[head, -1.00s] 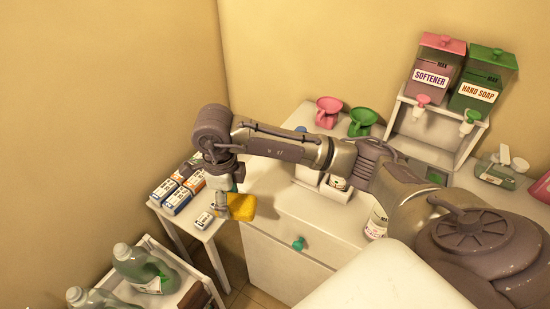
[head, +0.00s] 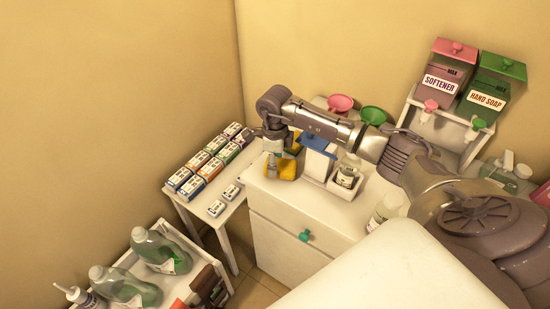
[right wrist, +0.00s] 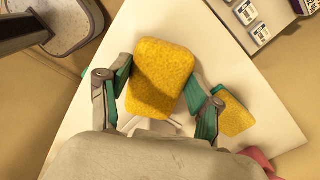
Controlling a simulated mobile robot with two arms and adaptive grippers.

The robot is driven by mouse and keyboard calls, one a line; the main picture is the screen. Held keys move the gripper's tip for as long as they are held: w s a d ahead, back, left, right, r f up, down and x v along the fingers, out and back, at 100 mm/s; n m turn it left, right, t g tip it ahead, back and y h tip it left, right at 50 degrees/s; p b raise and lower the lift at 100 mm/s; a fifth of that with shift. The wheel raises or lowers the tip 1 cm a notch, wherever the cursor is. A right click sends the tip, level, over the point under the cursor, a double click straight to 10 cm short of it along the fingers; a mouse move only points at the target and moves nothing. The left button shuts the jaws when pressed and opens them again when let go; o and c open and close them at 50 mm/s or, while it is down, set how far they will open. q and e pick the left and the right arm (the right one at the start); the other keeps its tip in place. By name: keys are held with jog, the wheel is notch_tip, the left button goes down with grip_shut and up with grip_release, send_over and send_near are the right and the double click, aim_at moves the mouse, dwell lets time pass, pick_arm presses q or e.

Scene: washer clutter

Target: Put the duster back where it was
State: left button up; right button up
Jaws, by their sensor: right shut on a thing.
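A yellow, sponge-like block (head: 287,171), which I take for the duster, is held in my right gripper (head: 271,166) over the front left part of the white cabinet top (head: 310,205). In the right wrist view the held duster (right wrist: 158,75) sits between the two green-padded fingers (right wrist: 160,95), which are shut on its sides. I cannot tell whether it touches the top. A second yellow block (right wrist: 235,115) lies on the cabinet top beside it; in the head view this block (head: 294,143) is partly hidden behind my right arm. My left gripper is not in view.
A blue-lidded white container (head: 317,152) and a jar (head: 348,173) stand right of the duster. Pink (head: 341,103) and green (head: 373,115) funnels are behind. The side table at left holds several small boxes (head: 192,188). Green bottles (head: 160,251) stand on a lower left shelf.

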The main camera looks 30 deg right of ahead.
jog(key=shift+f, duration=0.15)
jog(key=shift+f, duration=0.1)
jog(key=o, duration=1)
jog(key=shift+r, duration=0.6)
notch_tip(320, 180, up, 11)
jog(key=b, duration=0.2)
jog(key=shift+b, duration=0.4)
